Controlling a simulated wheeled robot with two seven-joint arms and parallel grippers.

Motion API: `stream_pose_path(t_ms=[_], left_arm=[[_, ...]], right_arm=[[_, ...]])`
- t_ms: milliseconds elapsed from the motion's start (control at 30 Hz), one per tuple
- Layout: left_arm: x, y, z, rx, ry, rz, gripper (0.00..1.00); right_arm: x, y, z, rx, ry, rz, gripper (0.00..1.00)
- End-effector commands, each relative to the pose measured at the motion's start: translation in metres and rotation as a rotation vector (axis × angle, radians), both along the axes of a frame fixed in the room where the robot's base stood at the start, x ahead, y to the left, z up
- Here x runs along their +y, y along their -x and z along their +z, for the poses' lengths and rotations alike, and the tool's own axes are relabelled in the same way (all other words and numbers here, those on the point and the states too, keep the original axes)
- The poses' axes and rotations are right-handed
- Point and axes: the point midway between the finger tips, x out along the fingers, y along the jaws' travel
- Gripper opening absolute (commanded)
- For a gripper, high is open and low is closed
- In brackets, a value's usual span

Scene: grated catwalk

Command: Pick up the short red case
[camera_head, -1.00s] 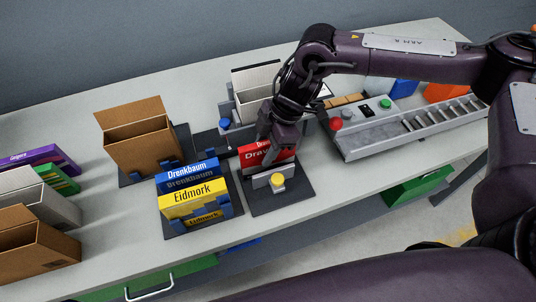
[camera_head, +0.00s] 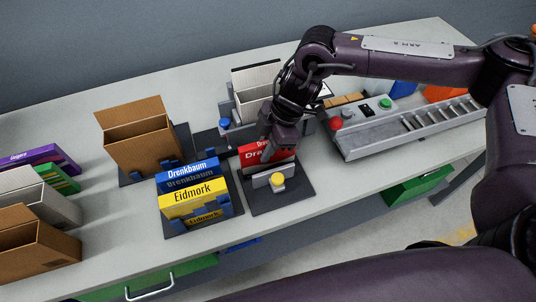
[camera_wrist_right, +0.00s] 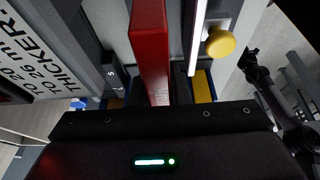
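The short red case (camera_head: 250,150) stands upright in a dark stand on the bench. My right gripper (camera_head: 268,157) is down over the case. In the right wrist view the red case (camera_wrist_right: 150,45) runs between the two fingers of the right gripper (camera_wrist_right: 160,92), one on each side. The frames do not show whether both fingers press on it. A dark arm, seemingly my left one, shows small at the right of the wrist view, with its gripper (camera_wrist_right: 250,56) too small to read.
A yellow knob (camera_head: 278,181) sits at the stand's front. Left of it are a yellow box (camera_head: 193,197) and a blue box (camera_head: 187,168). An open carton (camera_head: 142,145) stands behind. A conveyor unit with buttons (camera_head: 400,125) is right. The bench front edge is bare.

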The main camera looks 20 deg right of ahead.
Motion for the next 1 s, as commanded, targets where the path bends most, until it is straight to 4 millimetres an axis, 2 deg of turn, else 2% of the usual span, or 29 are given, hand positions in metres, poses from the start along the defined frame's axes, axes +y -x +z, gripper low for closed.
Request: stream_pose_path(t_ms=[567, 667, 1000], left_arm=[[0.002, -0.001, -0.001, -0.003, -0.002, 0.000, 0.37], [0.001, -0.001, -0.012, -0.002, -0.002, 0.000, 0.37], [0.000, -0.001, -0.028, -0.002, -0.001, 0.000, 0.37]], right_arm=[[0.000, -0.001, 0.006, -0.004, 0.000, 0.002, 0.00], [0.000, 0.003, 0.009, -0.003, -0.003, 0.001, 0.00], [0.001, 0.003, 0.073, -0.006, -0.002, 0.002, 0.00]])
